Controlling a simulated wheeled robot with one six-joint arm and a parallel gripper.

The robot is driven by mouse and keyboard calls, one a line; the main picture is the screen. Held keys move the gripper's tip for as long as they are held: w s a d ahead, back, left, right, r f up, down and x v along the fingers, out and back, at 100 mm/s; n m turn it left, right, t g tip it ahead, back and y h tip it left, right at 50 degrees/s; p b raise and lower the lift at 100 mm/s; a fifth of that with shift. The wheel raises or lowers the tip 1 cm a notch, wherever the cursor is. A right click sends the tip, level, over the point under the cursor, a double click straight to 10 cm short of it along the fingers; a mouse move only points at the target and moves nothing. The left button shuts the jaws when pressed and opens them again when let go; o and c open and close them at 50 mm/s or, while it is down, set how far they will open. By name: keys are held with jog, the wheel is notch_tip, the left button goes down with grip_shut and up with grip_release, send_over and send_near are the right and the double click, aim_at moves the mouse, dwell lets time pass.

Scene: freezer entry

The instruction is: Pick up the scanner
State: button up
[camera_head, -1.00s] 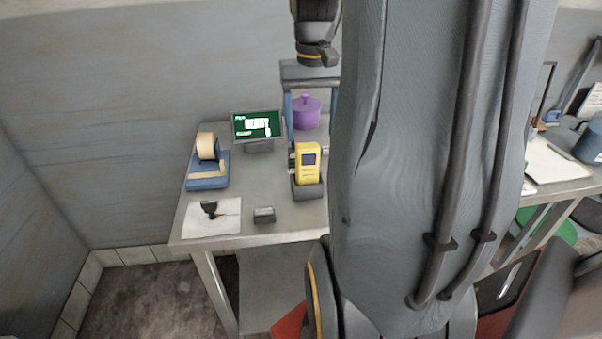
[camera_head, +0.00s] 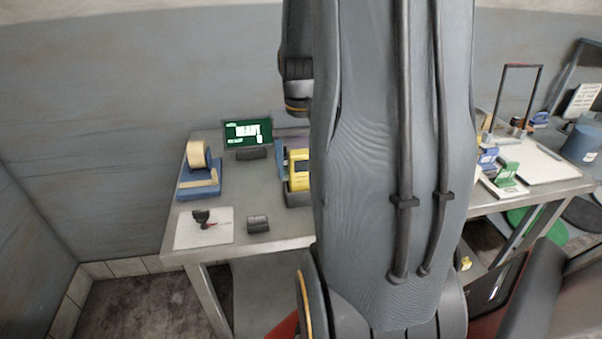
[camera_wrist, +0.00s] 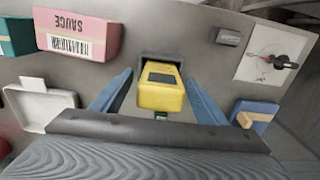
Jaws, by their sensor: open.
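The yellow scanner (camera_head: 300,158) stands in a dark cradle (camera_head: 297,196) on the metal table, partly hidden behind my arm in the head view. In the wrist view the scanner (camera_wrist: 161,92) is in the middle, with its dark screen showing and the cradle (camera_wrist: 160,57) at its far end. My gripper (camera_wrist: 159,78) is open, with one blue finger on each side of the scanner and a visible gap on both sides. In the head view only one blue finger shows, just left of the scanner. Whether the fingers are level with its body I cannot tell.
A green display (camera_head: 248,133) and a blue tape dispenser (camera_head: 200,182) stand left on the table. A stamp lies on a white sheet (camera_head: 190,232), beside a small dark block (camera_head: 258,223). The wrist view shows a pink sauce box (camera_wrist: 75,36) and a white tray (camera_wrist: 38,104) nearby.

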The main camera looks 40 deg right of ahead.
jog(key=shift+f, duration=0.2)
jog(key=c, duration=1.3)
jog(key=shift+r, duration=0.1)
